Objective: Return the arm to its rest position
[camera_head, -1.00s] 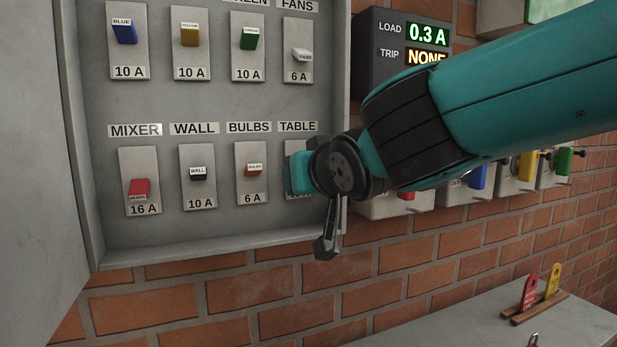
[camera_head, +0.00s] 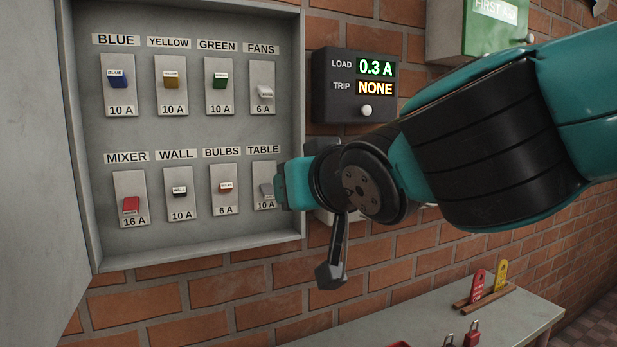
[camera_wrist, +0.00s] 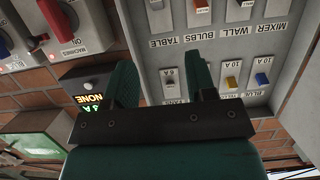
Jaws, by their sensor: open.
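My gripper (camera_wrist: 162,78) shows in the wrist view as two teal fingers held apart with nothing between them. In the head view, its teal end (camera_head: 294,184) is beside the TABLE breaker (camera_head: 265,190) at the panel's right edge. I cannot tell whether it touches the panel. My arm (camera_head: 490,140) reaches in from the right and hides part of the wall and the units under the load display.
The grey breaker panel (camera_head: 200,245) holds two rows of labelled breakers. A load display box (camera_head: 322,90) reads 0.3 A and NONE. A green first aid box (camera_head: 490,28) hangs upper right. A shelf (camera_head: 520,312) below carries red and yellow tags (camera_head: 502,274) and red padlocks (camera_head: 473,334).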

